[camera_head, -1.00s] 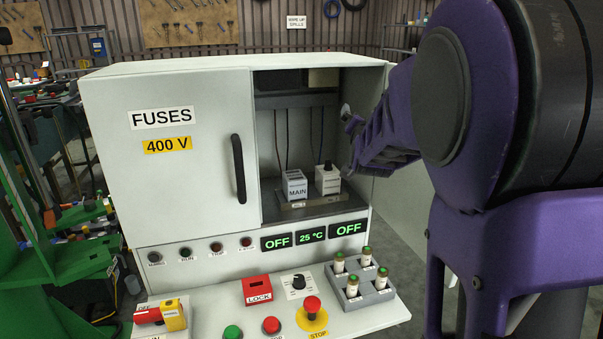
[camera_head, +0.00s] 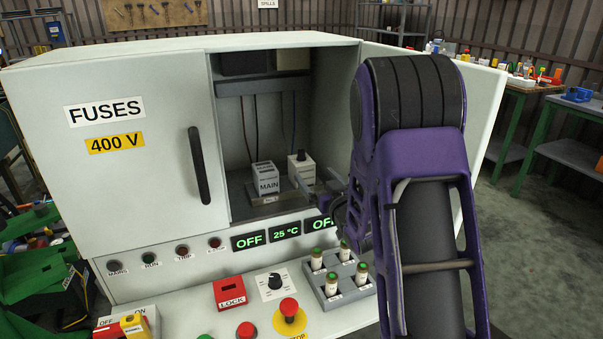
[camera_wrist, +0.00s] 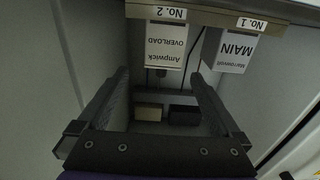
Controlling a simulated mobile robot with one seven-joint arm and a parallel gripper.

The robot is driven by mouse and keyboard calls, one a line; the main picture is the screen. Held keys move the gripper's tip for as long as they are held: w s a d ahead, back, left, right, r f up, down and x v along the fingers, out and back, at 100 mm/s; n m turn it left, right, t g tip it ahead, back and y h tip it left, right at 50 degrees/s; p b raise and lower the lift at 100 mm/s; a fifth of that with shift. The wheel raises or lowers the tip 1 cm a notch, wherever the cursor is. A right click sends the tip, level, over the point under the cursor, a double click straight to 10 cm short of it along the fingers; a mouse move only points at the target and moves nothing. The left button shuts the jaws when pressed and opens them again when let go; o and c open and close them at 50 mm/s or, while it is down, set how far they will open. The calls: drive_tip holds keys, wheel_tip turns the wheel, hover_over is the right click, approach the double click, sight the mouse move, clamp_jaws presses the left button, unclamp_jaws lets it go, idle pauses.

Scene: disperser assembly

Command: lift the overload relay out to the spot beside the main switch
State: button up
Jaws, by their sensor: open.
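The overload relay (camera_head: 301,168) is a white block with a dark knob on top, in the right part of the open cabinet bay. In the wrist view the relay (camera_wrist: 166,46) shows upside down, labelled OVERLOAD, at place No. 2. The main switch (camera_head: 265,178), a white block labelled MAIN, stands just left of it; it shows at place No. 1 in the wrist view (camera_wrist: 235,50). My gripper (camera_wrist: 161,78) is open and empty, its fingers pointing towards the relay but apart from it. In the head view my gripper (camera_head: 328,196) is partly hidden by my arm.
The closed cabinet door (camera_head: 130,150) covers the left side. The bay's right wall and an open door panel (camera_head: 478,110) stand near my arm. Below are a fuse tray (camera_head: 337,292), a red LOCK block (camera_head: 230,292) and a stop button (camera_head: 289,310).

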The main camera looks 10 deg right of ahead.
sight(301, 159)
drive_tip(key=w, duration=0.4)
drive_tip(key=shift+w+a, duration=0.2)
drive_tip(key=shift+a, duration=0.2)
drive_tip(key=shift+w+a, duration=0.25)
drive_tip(key=shift+w, duration=0.6)
drive_tip(key=shift+w+a, duration=0.25)
drive_tip(key=shift+w, duration=0.55)
drive_tip(key=shift+w+a, duration=0.25)
drive_tip(key=shift+w, duration=0.6)
clamp_jaws()
